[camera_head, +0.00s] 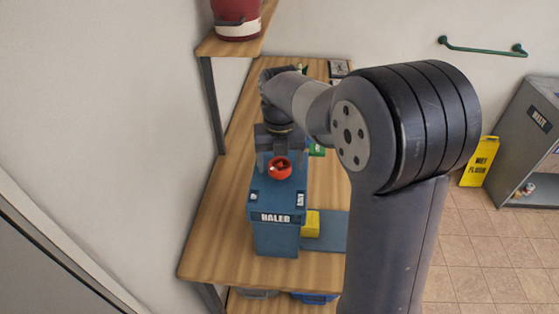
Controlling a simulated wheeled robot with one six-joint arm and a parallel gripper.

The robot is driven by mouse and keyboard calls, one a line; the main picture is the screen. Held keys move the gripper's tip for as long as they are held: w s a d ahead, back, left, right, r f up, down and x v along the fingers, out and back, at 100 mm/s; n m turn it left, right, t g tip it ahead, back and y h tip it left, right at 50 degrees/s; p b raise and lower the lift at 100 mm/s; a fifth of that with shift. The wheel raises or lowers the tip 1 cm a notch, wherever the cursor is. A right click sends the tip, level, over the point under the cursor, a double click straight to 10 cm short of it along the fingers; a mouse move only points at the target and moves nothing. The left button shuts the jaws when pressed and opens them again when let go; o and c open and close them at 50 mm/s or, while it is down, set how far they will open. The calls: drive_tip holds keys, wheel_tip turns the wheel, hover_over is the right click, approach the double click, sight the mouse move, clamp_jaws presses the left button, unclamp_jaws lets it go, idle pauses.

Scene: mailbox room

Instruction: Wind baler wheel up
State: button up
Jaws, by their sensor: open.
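The baler (272,237) is a blue box-shaped machine with a label on its front, standing on the wooden table. Its red wheel (280,168) lies on top, toward the back. My gripper (280,166) points down over the wheel, with one finger on its left side and one on its right. The jaws are open. I cannot tell whether the fingers touch the wheel's rim. My arm covers the right part of the table.
A yellow block (311,224) sits at the baler's right side, by a flat blue-grey plate (325,236). A shelf (222,45) with a red container (237,18) stands at the back left. A yellow wet-floor sign (480,161) and grey cabinet (532,145) are at the right.

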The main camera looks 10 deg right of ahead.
sight(280, 164)
wheel_tip(280, 164, up, 11)
drive_tip(key=b, duration=0.1)
idle(0.3)
drive_tip(key=shift+f, duration=0.2)
wheel_tip(280, 164, down, 11)
drive_tip(key=shift+r+p, duration=0.1)
drive_tip(key=shift+p, duration=0.45)
drive_tip(key=shift+m, duration=0.3)
drive_tip(key=shift+r, duration=0.1)
